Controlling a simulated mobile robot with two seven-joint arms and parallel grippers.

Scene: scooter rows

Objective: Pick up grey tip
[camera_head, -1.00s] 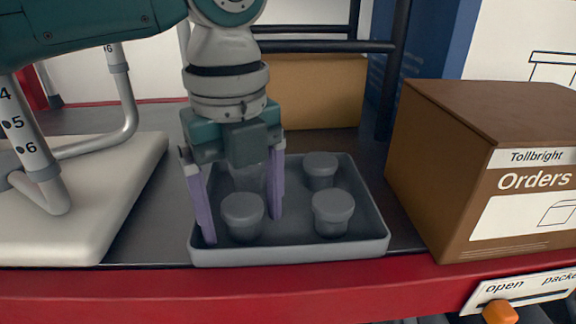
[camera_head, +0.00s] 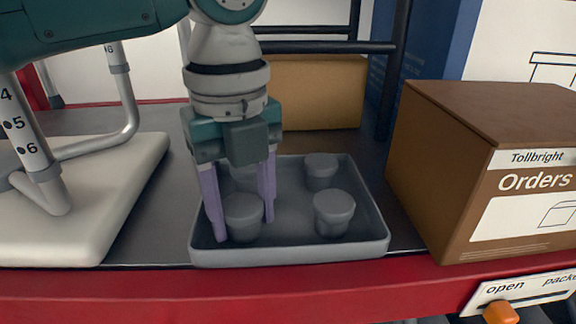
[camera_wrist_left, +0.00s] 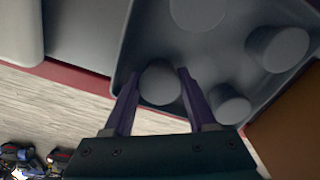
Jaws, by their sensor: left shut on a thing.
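Several grey tips stand in a shallow grey tray (camera_head: 290,254). My left gripper (camera_head: 243,228) reaches down into the tray, its purple fingers shut on the front-left grey tip (camera_head: 244,207). The held tip is upright and low in the tray; I cannot tell whether it touches the tray floor. In the left wrist view, the held tip (camera_wrist_left: 160,84) sits between the two fingers. The front-right tip (camera_head: 333,207) and back-right tip (camera_head: 321,166) stand apart to the right. A back-left tip (camera_head: 243,176) is partly hidden behind the gripper. My right gripper is not in view.
A brown box (camera_head: 470,150) marked "Orders" stands right of the tray. A white padded board (camera_head: 90,215) with metal tubes lies left. A tan box (camera_head: 322,92) stands behind. The red shelf edge (camera_head: 200,300) runs along the front.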

